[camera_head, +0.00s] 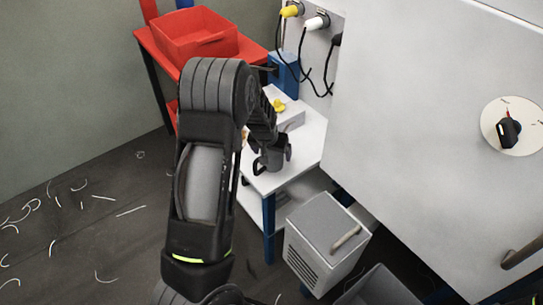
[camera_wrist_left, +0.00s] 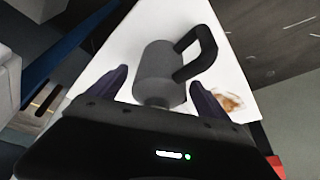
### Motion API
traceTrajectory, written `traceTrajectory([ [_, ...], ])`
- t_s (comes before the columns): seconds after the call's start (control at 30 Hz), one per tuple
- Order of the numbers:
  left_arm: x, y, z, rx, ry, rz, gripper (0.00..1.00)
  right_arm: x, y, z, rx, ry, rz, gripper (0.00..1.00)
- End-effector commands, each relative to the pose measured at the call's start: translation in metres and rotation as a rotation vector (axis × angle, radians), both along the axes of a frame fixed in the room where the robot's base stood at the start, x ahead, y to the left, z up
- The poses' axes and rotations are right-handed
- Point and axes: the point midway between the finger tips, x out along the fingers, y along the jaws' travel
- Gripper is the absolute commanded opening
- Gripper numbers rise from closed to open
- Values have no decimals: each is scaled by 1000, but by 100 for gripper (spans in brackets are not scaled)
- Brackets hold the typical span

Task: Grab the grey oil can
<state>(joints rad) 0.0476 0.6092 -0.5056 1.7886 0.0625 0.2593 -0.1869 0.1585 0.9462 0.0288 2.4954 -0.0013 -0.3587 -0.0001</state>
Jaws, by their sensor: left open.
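The grey oil can (camera_wrist_left: 152,66) stands on a white table top, with its dark handle (camera_wrist_left: 203,52) on the right in the left wrist view. In the head view the can (camera_head: 270,161) is small and partly hidden by my left gripper (camera_head: 273,146). My left gripper is open. In the left wrist view its two fingers (camera_wrist_left: 158,80) lie one on each side of the can's near end, with a gap showing beside the can. I cannot tell whether either finger touches it. My right gripper is not in view.
The white table (camera_head: 292,176) also holds a grey box with a yellow thing (camera_head: 279,105) on it, behind the can. A red bin (camera_head: 195,37) stands behind. A grey cabinet (camera_head: 325,235) and a large white machine panel (camera_head: 420,120) stand to the right.

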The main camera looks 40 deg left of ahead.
Motion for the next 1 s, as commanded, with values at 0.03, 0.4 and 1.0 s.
traceTrajectory([
  [0.03,2,1,-6,0,1,-1,89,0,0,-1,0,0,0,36],
  [0.4,4,1,-10,0,-1,0,89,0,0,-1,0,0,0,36],
  [1.0,4,1,-10,-1,-1,0,66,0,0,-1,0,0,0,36],
])
